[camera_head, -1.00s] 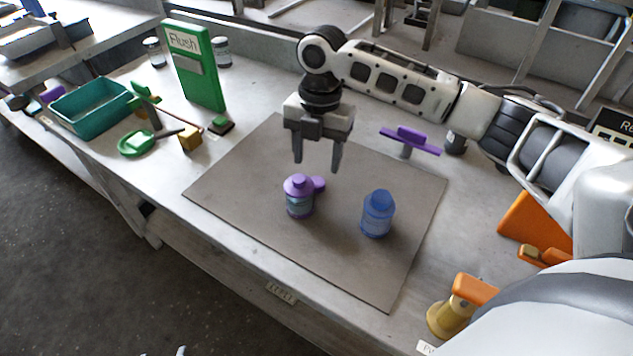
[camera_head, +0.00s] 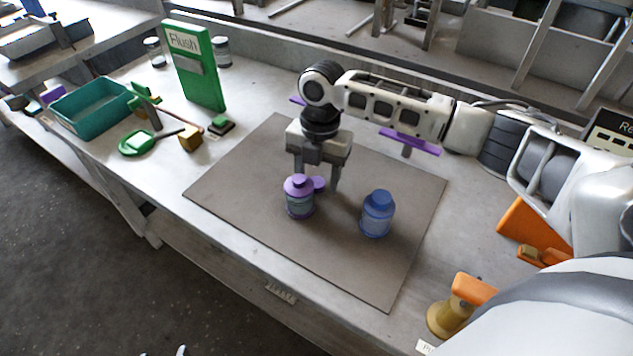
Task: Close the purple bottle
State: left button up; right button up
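The purple bottle (camera_head: 299,200) stands upright on the grey-brown mat, with a purple top and a dark label band. A small round purple piece (camera_head: 318,184) shows just behind its right side; I cannot tell whether it touches the bottle. My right gripper (camera_head: 318,181) points down just behind the bottle, with its fingers apart on either side of the purple piece. The left finger's tip is hidden behind the bottle top. A blue bottle (camera_head: 377,215) stands upright to the right. My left gripper is not in view.
The mat (camera_head: 330,265) is clear in front of the bottles. A purple bar on a post (camera_head: 410,143) stands behind, partly covered by my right arm. A green panel (camera_head: 196,68) and teal bin (camera_head: 92,108) are at left, orange parts (camera_head: 530,228) at right.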

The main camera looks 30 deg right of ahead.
aim_at(317, 181)
jog(key=c, duration=0.9)
jog(key=shift+o, duration=0.2)
jog(key=shift+r, duration=0.15)
notch_tip(317, 181, up, 10)
